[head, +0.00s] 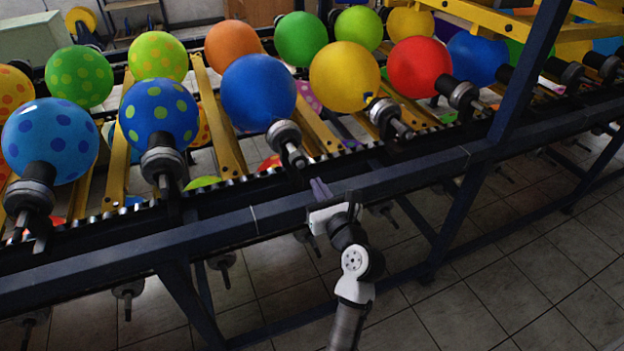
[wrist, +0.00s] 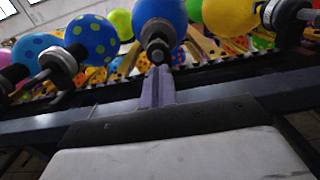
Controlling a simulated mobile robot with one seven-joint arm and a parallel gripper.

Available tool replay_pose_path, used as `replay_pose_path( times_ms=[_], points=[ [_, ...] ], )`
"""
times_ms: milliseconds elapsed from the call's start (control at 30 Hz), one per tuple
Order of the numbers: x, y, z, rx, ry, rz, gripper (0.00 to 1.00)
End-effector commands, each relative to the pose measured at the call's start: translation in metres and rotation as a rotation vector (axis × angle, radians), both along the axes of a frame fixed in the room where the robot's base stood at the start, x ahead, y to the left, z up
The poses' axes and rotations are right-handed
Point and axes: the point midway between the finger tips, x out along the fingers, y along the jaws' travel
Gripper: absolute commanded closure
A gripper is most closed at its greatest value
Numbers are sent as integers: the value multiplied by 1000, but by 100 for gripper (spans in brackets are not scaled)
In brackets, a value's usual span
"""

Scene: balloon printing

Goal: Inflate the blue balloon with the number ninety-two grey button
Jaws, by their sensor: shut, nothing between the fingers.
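A plain blue balloon (head: 258,92) sits on a grey and black nozzle (head: 284,136) in the front row. It also shows at the top of the wrist view (wrist: 161,13), with its nozzle (wrist: 157,42) just below. My gripper (head: 319,186) is shut and empty, its purple fingers together. It is over the dark front rail, below and right of that nozzle in the head view. In the wrist view my fingertips (wrist: 158,70) overlap the lower end of the nozzle; I cannot tell whether they touch. I cannot make out any number or a button marked ninety-two.
A second plain blue balloon (head: 476,58) is farther right. Blue dotted balloons (head: 159,112) stand to the left, a yellow one (head: 344,77) and a red one (head: 419,67) to the right. A dark rail (head: 230,226) runs along the front. Tiled floor (head: 520,270) is clear at lower right.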

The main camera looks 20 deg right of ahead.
Motion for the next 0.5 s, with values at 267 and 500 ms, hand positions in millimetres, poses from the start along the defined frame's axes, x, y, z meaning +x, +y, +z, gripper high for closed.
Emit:
replay_pose_path(
  times_ms=[267,500],
  points=[
    [-53,-3,-3,0,1,-2,100],
    [-68,-4,-2,0,1,0,100]
  ],
)
